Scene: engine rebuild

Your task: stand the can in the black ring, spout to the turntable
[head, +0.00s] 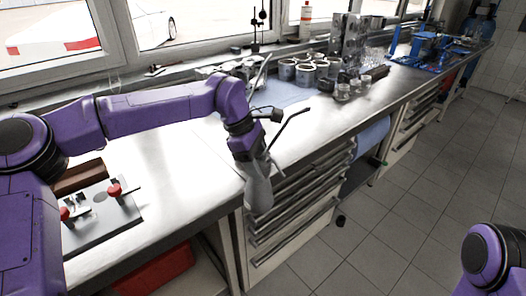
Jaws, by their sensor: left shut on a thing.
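My left arm reaches in from the left, and its gripper (256,165) points down over the front edge of the bench. It is shut on the can (259,194), which looks like a grey body hanging below the wrist, in front of the drawers. A thin dark bent spout (288,127) rises from it towards the upper right. Gripper and can overlap, so the exact grip is hard to see. My right gripper is out of view; only a purple part of that arm shows at bottom right. I cannot make out the black ring or identify the turntable.
A grey plate (125,217) with two red-knobbed clamps lies on the bench at left, beside a brown block (80,177). Metal cylinders (305,75) and engine parts crowd the back of the bench. Bare bench top (190,165) lies between. Drawers (290,215) stand below.

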